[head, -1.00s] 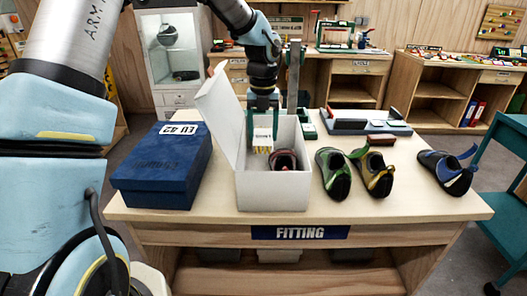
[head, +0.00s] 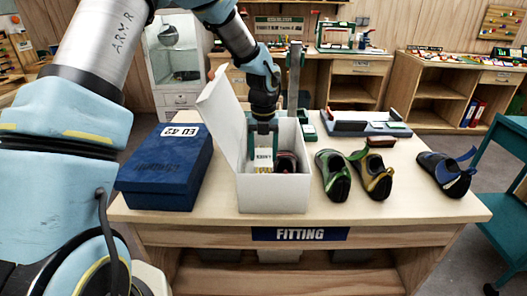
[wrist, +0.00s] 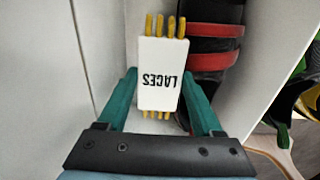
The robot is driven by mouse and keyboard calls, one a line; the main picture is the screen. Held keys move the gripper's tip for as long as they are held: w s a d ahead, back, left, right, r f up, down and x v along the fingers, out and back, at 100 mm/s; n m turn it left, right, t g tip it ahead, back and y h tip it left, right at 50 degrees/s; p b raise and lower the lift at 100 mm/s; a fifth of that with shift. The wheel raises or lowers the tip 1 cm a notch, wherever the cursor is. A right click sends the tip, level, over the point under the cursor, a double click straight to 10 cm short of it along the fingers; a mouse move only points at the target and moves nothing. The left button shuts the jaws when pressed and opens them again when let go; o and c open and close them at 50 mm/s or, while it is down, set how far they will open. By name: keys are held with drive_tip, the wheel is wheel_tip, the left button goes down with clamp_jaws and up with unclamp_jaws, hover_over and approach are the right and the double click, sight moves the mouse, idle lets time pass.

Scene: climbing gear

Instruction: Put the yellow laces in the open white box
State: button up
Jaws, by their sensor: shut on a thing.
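The yellow laces (wrist: 148,115) are banded by a white sleeve marked LACES, with yellow loops showing at both ends. My gripper (wrist: 158,74) is shut on the sleeve, one green finger on each side. In the head view my gripper (head: 263,142) reaches down into the open white box (head: 272,194), and the laces (head: 264,158) are inside its walls, on the left. The box lid stands up on the left side. A dark shoe with red straps (wrist: 215,45) lies in the box, right of the laces. I cannot tell whether the laces touch the box floor.
A closed blue shoe box (head: 165,170) stands left of the white box. A green shoe (head: 333,172), a yellow shoe (head: 375,178) and a blue shoe (head: 443,174) stand to the right. A measuring device (head: 365,125) lies behind them. The table front is clear.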

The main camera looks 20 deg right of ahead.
sight(264, 156)
drive_tip(key=shift+s+f, duration=0.1)
drive_tip(key=shift+f, duration=0.25)
drive_tip(key=o, duration=1.3)
drive_tip(key=shift+s+f, duration=0.1)
drive_tip(key=shift+f, duration=0.05)
drive_tip(key=r+b, duration=0.1)
drive_tip(key=r, duration=0.5)
drive_tip(key=r+b, duration=0.1)
drive_tip(key=r, duration=0.6)
drive_tip(key=shift+w+r, duration=0.2)
drive_tip(key=shift+r, duration=0.1)
